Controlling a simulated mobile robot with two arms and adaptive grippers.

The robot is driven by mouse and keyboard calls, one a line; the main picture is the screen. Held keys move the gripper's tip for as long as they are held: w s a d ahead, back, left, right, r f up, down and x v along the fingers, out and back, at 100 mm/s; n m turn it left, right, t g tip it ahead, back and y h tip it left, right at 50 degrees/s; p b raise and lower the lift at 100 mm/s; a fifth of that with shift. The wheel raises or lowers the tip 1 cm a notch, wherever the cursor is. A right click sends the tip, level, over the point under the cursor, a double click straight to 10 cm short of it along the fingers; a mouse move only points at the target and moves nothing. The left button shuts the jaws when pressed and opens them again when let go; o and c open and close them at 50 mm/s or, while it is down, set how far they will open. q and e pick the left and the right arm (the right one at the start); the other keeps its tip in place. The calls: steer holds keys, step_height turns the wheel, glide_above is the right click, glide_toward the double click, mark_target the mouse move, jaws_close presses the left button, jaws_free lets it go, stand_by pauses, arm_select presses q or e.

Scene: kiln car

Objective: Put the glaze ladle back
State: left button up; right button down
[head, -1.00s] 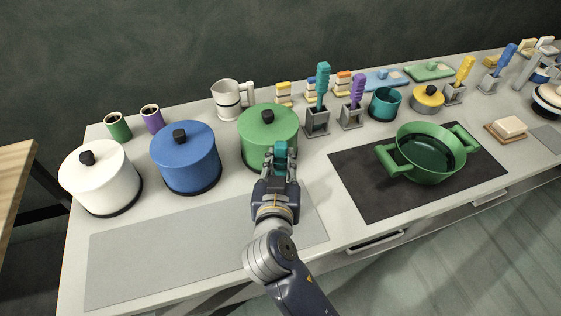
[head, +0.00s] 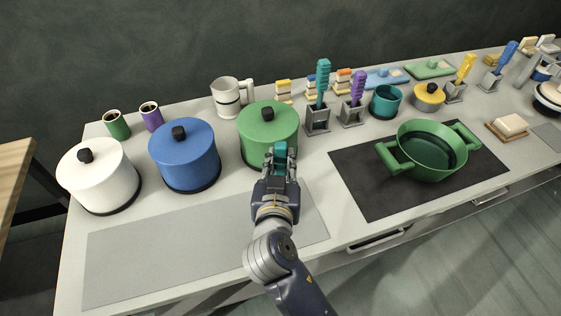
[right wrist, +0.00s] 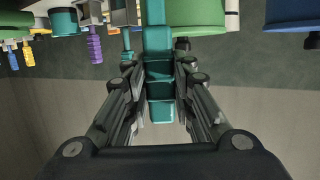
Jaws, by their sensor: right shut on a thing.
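My right gripper (head: 279,164) is shut on a teal handle (head: 280,151), taken to be the glaze ladle's, in front of the green lidded pot. In the right wrist view the ribbed teal handle (right wrist: 160,88) lies between the fingers (right wrist: 160,75) and runs out of the top edge. The ladle's far end cannot be made out. A grey holder (head: 317,121) behind and to the right has another teal-handled tool (head: 322,80) standing in it. A second grey holder (head: 351,117) has a purple-handled tool (head: 358,87). My left gripper is out of view.
Green (head: 268,122), blue (head: 184,152) and white (head: 97,175) lidded pots stand left and behind. A green open pan (head: 428,165) stands on the dark hob (head: 370,200) at right. The grey mat (head: 150,255) at front left is clear.

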steer(key=shift+f, duration=0.1)
steer(key=c, duration=1.3)
jaws_free()
steer(key=shift+s, duration=0.1)
steer(key=v, duration=0.7)
steer(key=shift+s, duration=0.4)
steer(key=shift+a, duration=0.1)
stand_by(0.5)
